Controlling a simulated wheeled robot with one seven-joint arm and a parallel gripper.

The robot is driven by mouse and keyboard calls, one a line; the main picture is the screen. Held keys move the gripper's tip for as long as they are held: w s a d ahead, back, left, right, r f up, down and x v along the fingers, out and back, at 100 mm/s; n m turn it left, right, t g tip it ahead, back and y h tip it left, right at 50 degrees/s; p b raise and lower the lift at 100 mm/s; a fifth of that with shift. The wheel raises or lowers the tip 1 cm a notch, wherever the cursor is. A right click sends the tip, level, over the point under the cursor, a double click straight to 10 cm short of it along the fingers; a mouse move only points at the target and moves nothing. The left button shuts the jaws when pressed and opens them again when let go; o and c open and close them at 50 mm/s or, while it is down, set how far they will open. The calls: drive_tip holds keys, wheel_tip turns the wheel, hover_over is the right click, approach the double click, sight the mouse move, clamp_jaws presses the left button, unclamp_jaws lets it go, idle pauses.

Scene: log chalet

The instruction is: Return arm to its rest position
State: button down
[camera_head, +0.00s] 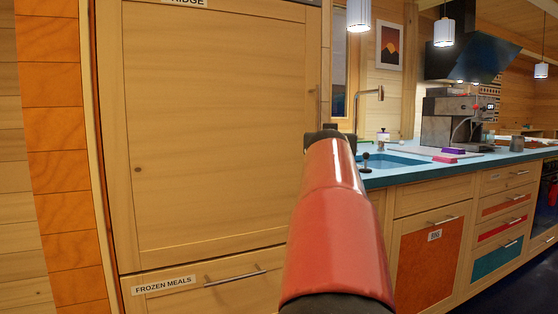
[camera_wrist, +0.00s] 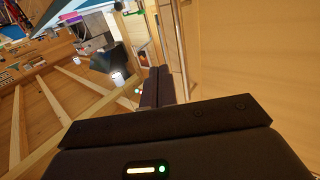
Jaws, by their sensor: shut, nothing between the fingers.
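My red arm link reaches up and forward through the middle of the head view, in front of the fridge front and the counter. Its far end shows a dark joint, and my gripper cannot be made out there. In the wrist view, my gripper (camera_wrist: 157,86) shows as two dark fingers side by side, shut with nothing between them. The pale wooden fridge door (camera_head: 215,130) is shut and fills the left of the head view. A broad pale wooden surface fills the right of the wrist view beside the fingers.
A drawer labelled "frozen meals" (camera_head: 205,288) is below the fridge door. A blue counter (camera_head: 400,177) with a sink and tap (camera_head: 368,95) runs to the right. A coffee machine (camera_head: 455,120) stands on it. A dark hood (camera_head: 470,55) and pendant lamps (camera_head: 444,32) hang above.

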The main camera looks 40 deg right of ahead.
drive_tip(key=a+f+n+y, duration=0.3)
drive_tip(key=a+f+y, duration=0.2)
drive_tip(key=a+f, duration=0.6)
drive_tip(key=a+f+n+y, duration=0.2)
drive_tip(key=a+f+y, duration=0.35)
drive_tip(key=a, duration=0.95)
drive_tip(key=s+a+f+n+g+y, duration=0.2)
drive_tip(key=s+a+f+n, duration=0.1)
drive_tip(key=s+a+f, duration=0.4)
drive_tip(key=s+a+f+n+g+y, duration=0.2)
drive_tip(key=s+a+f, duration=0.5)
drive_tip(key=a+f, duration=0.5)
drive_tip(key=shift+a+f+n+g, duration=0.35)
drive_tip(key=shift+f+n, duration=0.15)
drive_tip(key=shift+f, duration=0.3)
